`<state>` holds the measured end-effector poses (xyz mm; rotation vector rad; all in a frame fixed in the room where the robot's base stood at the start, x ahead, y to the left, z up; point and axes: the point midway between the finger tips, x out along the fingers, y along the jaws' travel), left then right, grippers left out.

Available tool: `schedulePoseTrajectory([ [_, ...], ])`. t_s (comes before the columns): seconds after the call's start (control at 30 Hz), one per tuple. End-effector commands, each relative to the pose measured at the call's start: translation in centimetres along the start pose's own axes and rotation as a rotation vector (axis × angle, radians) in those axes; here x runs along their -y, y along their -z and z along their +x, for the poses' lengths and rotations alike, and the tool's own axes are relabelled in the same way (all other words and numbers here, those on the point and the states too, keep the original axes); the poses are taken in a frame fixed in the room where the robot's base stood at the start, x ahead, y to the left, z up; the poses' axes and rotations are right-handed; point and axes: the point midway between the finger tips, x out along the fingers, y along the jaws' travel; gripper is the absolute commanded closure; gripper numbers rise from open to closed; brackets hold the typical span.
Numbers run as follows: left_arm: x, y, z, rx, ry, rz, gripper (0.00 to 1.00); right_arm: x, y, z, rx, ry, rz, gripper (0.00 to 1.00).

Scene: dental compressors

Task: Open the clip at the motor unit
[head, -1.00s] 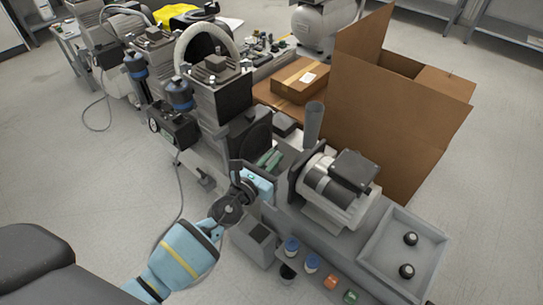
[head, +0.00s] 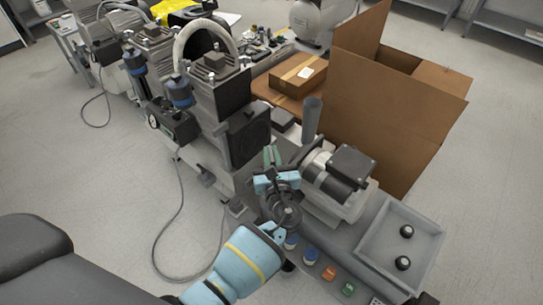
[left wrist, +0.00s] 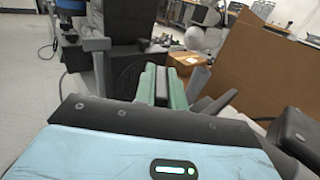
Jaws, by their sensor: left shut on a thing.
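The motor unit (head: 338,182), a silver cylinder with a black box on it, stands on the grey bench right of my left gripper. My left gripper (head: 270,158) has a blue body and green fingers, which point away toward the black-sided compressor. In the left wrist view the green fingers (left wrist: 161,84) are close together with a narrow dark grey piece (left wrist: 161,88) between them. I cannot tell whether this piece is the clip. No clip can be made out clearly on the motor unit. My right gripper is not in view.
A grey upright tube (head: 312,118) stands just behind the motor unit. A big open carton (head: 400,110) is at the back right. A grey tray (head: 378,244) with two black knobs is at the right. Blue-capped, orange and green items line the bench front. A compressor (head: 222,90) stands behind left.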

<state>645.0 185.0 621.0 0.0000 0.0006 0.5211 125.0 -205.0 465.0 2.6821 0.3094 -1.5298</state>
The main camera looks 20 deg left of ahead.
Motion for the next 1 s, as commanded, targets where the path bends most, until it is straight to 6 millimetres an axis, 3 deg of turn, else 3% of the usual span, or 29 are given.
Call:
schedulePoseTrajectory([
  [0.67,0.0,-0.04,0.02,0.001,-0.056,0.001,1.0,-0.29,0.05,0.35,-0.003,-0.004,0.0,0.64],
  [0.7,0.0,-0.04,0.02,0.001,-0.056,0.001,0.83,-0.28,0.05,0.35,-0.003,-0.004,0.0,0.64],
  [0.83,-0.01,-0.04,0.03,0.001,-0.056,0.0,0.66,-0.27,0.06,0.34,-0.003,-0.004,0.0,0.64],
  [1.0,-0.01,-0.04,0.03,0.001,-0.056,0.0,0.66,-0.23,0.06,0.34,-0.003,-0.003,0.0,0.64],
])
